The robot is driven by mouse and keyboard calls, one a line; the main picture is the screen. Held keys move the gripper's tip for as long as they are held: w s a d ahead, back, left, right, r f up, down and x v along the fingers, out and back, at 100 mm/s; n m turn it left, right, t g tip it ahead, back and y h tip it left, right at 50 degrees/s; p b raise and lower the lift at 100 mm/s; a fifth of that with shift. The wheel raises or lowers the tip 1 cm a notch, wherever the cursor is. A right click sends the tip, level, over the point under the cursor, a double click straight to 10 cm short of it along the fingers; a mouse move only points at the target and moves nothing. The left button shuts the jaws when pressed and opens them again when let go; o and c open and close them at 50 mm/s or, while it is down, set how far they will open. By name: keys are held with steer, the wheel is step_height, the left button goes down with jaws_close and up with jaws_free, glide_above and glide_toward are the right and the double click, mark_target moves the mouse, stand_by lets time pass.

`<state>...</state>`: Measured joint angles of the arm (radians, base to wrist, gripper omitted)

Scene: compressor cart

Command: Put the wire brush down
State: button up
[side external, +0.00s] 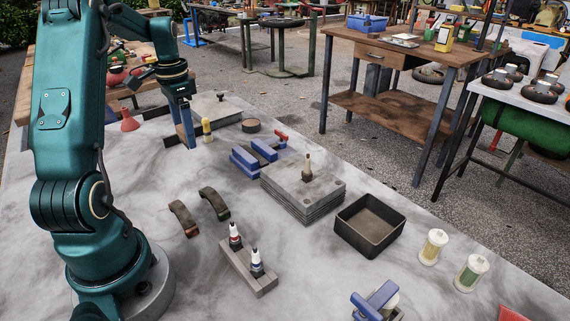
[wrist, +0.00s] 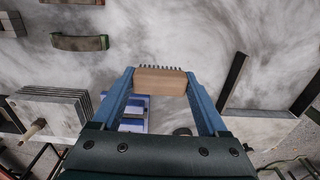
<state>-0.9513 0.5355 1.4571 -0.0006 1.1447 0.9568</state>
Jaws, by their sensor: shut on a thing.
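The wire brush (wrist: 161,82) has a tan wooden block and a row of dark bristles. In the wrist view it sits between the two blue fingers of my gripper (wrist: 160,76), which are shut on its ends. The bristles point toward the top of that view. In the side view my gripper (side external: 188,145) points down over the far left part of the grey table (side external: 130,160).
A blue vise (side external: 254,155), a stack of grey plates (side external: 303,190), curved pads (side external: 214,203) and a black tray (side external: 369,224) stand nearer. Bare tabletop (wrist: 200,40) shows around the brush.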

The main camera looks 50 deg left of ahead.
mark_target(193, 171)
step_height(193, 171, down, 8)
steer(key=shift+r, duration=0.2)
stand_by(0.3)
steer(key=o, duration=1.2)
steer(key=shift+f, duration=0.1)
